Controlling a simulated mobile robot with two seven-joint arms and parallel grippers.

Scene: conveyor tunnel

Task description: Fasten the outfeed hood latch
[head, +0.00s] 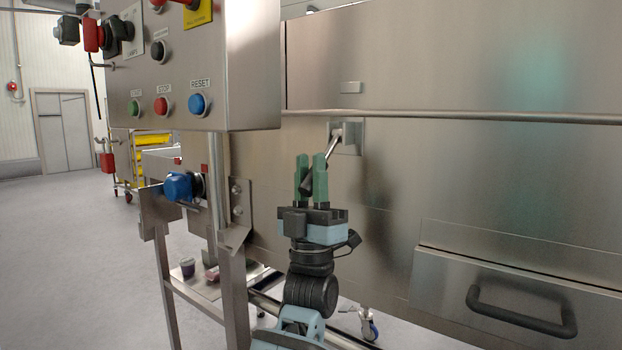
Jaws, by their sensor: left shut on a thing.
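The outfeed hood latch has a small metal mount (349,138) on the steel side of the machine, just below a long horizontal rail. Its lever (331,149) slants down and to the left from the mount. My left gripper (312,178) comes up from below with its two green fingers pointing upward. The fingers are shut on the lower end of the latch lever, which they partly hide. My right gripper is not in view.
A control box (190,60) with several push buttons hangs close at the upper left. A blue rotary part (185,187) sits on a bracket below it. A drawer with a black handle (520,312) is at the lower right. Open floor (60,260) lies at the left.

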